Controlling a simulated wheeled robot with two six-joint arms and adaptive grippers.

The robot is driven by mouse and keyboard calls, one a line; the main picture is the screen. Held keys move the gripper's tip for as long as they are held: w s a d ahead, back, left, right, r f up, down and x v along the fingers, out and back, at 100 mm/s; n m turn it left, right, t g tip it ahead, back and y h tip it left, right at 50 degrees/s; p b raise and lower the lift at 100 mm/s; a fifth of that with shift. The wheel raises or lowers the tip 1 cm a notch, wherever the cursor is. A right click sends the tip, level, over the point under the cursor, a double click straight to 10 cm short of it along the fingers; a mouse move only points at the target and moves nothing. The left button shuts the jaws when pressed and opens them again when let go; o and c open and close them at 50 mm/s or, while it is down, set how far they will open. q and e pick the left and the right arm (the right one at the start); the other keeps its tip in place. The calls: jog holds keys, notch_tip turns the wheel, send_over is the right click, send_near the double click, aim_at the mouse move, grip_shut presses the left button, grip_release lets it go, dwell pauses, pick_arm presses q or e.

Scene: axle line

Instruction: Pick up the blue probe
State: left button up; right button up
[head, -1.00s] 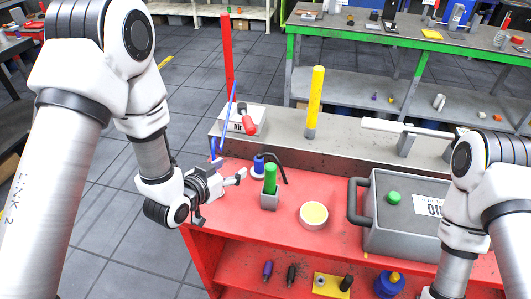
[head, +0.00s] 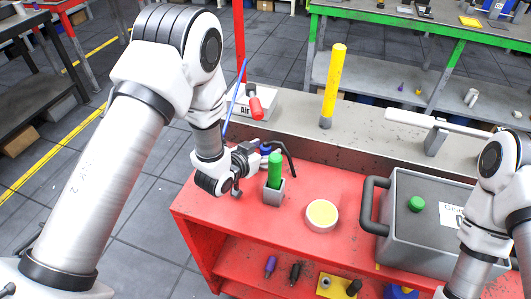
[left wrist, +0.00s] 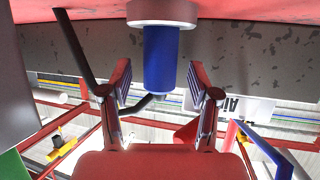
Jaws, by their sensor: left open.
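The blue probe (head: 265,148) stands on the red bench (head: 330,255), just behind a green cylinder (head: 275,168) in a grey square holder (head: 273,192). In the left wrist view, the blue probe (left wrist: 161,60) hangs upside down in the picture from a pale round base (left wrist: 162,12). A black bent cable or rod (head: 291,158) runs beside it. My left gripper (head: 258,155) is open at the probe. In the left wrist view its fingers (left wrist: 160,88) lie on either side of the blue body, with gaps showing. My right gripper is out of view.
The green cylinder and its holder stand close to my left gripper. A yellow post (head: 334,85) and a red-handled tool (head: 254,103) are behind.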

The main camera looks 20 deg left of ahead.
pick_arm(q)
jog(key=shift+w+d+f, duration=0.15)
jog(key=shift+w+f, duration=0.15)
jog(key=shift+w, duration=0.1)
jog(key=shift+c, duration=0.3)
jog(key=shift+s+r, duration=0.1)
grip_shut()
